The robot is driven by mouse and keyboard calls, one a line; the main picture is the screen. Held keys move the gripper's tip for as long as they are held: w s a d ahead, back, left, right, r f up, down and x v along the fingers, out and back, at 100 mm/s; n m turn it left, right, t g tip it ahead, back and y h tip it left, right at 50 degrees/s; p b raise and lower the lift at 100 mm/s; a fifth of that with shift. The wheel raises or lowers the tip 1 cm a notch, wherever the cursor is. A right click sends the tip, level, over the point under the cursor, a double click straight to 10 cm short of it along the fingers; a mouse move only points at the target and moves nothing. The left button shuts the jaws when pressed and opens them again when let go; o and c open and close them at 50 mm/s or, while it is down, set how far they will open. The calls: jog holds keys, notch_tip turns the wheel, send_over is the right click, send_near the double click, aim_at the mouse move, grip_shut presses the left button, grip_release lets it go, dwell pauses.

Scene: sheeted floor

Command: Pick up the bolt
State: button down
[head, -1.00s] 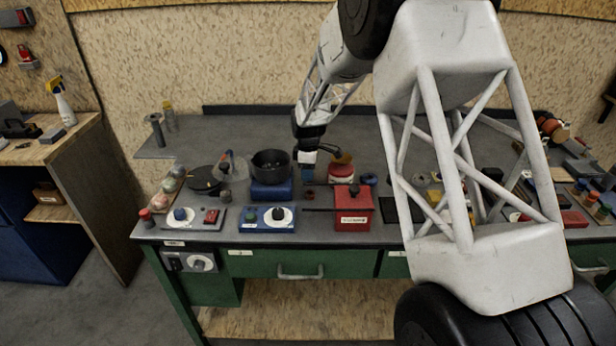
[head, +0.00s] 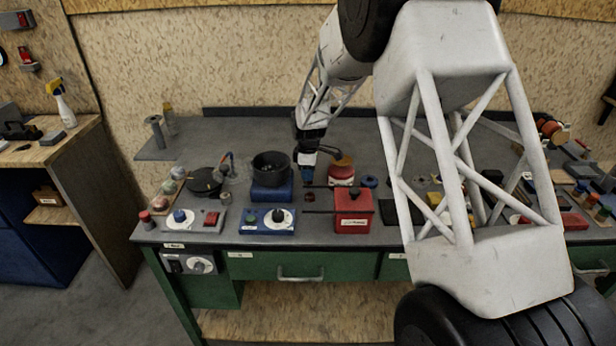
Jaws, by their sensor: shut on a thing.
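My gripper (head: 307,176) points down over the workbench, between the black pot and the red-and-cream round item. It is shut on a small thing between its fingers. That thing is too small and too covered by the bluish fingertips for me to make out its shape, so I cannot tell from the picture that it is the bolt. A grey bolt-like piece (head: 155,131) with a wide round head stands upright at the bench's back left corner, far from my gripper. A small brown round piece (head: 309,198) lies on the bench just below my gripper.
The black pot (head: 271,164) stands on a blue block (head: 272,192) close left of my gripper. A red box (head: 352,212) is in front to the right, and the round item (head: 342,171) is close right.

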jog(key=shift+r, duration=0.1)
jog(key=shift+r, duration=4.95)
